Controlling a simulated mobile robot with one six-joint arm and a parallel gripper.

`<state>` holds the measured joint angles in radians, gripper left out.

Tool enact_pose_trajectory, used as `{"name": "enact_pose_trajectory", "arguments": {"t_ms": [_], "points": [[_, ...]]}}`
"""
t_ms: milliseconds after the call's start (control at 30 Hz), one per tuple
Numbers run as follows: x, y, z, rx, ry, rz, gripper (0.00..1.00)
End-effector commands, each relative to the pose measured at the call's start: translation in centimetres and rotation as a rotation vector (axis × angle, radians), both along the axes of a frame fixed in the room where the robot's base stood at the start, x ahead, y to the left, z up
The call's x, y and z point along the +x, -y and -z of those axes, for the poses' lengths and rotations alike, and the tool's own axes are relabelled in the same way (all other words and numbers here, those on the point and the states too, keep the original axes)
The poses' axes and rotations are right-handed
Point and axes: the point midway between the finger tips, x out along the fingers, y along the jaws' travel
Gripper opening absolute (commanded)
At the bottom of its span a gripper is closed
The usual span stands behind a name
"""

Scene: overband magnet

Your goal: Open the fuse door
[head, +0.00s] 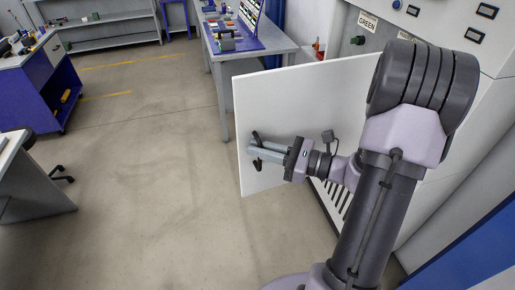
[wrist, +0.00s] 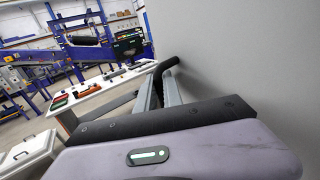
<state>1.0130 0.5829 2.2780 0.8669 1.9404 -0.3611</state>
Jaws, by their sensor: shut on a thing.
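The fuse door (head: 290,95) is a plain white panel. In the head view it stands swung out from the grey cabinet (head: 345,35), wide open over the floor. Its dark handle (head: 256,137) is near the free left edge. My gripper (head: 254,149) is shut on the handle, with its fingers reaching in from the right. In the wrist view the door is the large grey surface (wrist: 245,60) at the right, and the dark handle (wrist: 166,68) is at the fingertips. Part of the handle is hidden by the fingers.
A workbench (head: 283,45) with items on it stands beyond the door. A blue cabinet bench (head: 50,75) and a desk (head: 28,185) are at the left. The floor (head: 150,150) between them and the door is clear. A louvred vent shows below my arm.

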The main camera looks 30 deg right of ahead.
Motion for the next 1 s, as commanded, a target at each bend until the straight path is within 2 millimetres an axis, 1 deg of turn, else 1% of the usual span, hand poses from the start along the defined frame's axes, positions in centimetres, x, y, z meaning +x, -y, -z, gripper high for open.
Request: {"name": "enact_pose_trajectory", "arguments": {"t_ms": [367, 400, 433, 467, 867, 933, 1000], "points": [[0.01, 0.10, -0.09, 0.000, 0.002, 0.004, 0.00], [0.01, 0.10, -0.09, 0.000, 0.002, 0.004, 0.13], [0.01, 0.10, -0.08, 0.000, 0.001, 0.004, 0.19], [0.01, 0.09, -0.08, 0.000, 0.001, 0.004, 0.20], [-0.03, 0.08, -0.03, 0.001, 0.001, 0.003, 0.20], [-0.24, 0.28, -0.05, 0.000, 0.000, 0.003, 0.20], [-0.87, 0.81, -0.10, 0.001, 0.000, 0.005, 0.20]]}}
